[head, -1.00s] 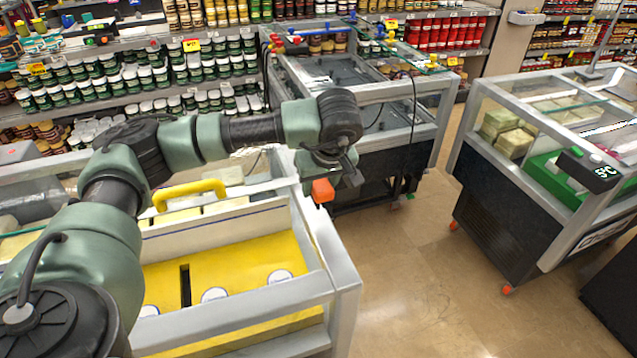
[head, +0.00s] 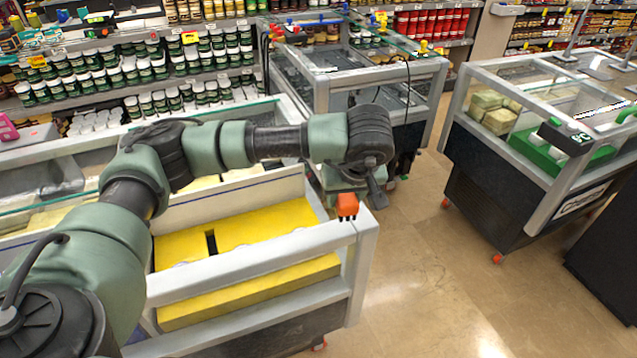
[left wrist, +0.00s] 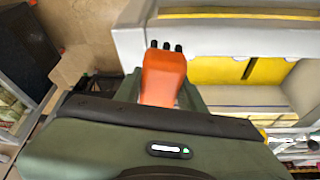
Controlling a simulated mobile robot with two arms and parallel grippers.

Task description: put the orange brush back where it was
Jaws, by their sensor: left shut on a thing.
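The orange brush (head: 347,205) is in my left gripper (head: 346,191), over the near right corner of the white-framed case (head: 357,240) with yellow blocks inside. In the left wrist view the brush (left wrist: 163,78) points away from me, with several dark tips at its far end, over the case's pale rim (left wrist: 132,45). I cannot tell whether the brush touches the rim. The gripper is shut on the brush; its fingers are mostly hidden. My right gripper is not in view.
Yellow blocks (head: 270,222) with a dark slot fill part of the case. A second glass case (head: 330,70) stands behind, and another (head: 500,150) stands to the right. Shelves of jars (head: 150,70) line the back. The tiled floor (head: 430,250) between the cases is clear.

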